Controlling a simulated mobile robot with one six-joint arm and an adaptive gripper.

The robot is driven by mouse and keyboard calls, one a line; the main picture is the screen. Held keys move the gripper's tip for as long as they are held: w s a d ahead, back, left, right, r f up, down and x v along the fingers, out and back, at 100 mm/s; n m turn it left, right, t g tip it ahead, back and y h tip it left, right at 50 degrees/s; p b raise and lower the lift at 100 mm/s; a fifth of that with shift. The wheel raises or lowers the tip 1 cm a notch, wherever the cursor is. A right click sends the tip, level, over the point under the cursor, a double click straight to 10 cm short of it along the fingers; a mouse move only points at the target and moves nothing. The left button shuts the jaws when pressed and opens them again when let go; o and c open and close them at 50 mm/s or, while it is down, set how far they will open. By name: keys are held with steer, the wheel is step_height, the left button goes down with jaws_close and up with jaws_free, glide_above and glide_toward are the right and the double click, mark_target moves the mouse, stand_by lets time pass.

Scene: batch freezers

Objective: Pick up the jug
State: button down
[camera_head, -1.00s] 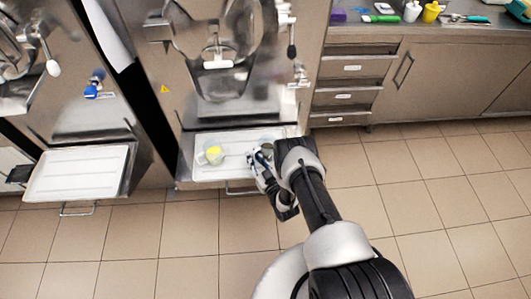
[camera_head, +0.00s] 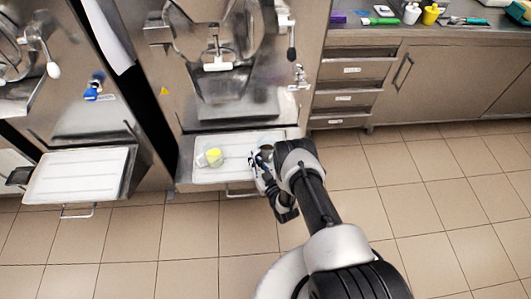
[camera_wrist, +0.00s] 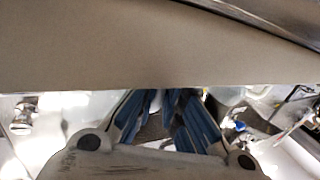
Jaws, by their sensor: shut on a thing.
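A clear jug (camera_head: 270,140) stands at the right end of the white tray (camera_head: 235,174) under the middle freezer, partly hidden by my arm. My gripper (camera_head: 258,160) is at its near left side and is shut on it. Where the fingers meet the jug is hard to make out. In the wrist view my gripper's blue-padded fingers (camera_wrist: 168,118) are close together, and the held part is not clear. A second clear jug with yellow inside (camera_head: 212,157) stands to the left on the same tray, apart from my gripper.
The freezer front (camera_head: 225,110) rises close behind the tray. Another tray (camera_head: 78,176) sits under the left freezer. Drawers (camera_head: 345,95) and a counter with small items are at the right. The tiled floor in front is clear.

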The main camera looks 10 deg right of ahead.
steer(key=shift+r, duration=0.2)
stand_by(0.3)
step_height(320, 180, up, 20)
steer(key=p, duration=0.8)
steer(key=shift+f, duration=0.25)
steer(key=shift+r, duration=0.1)
stand_by(0.7)
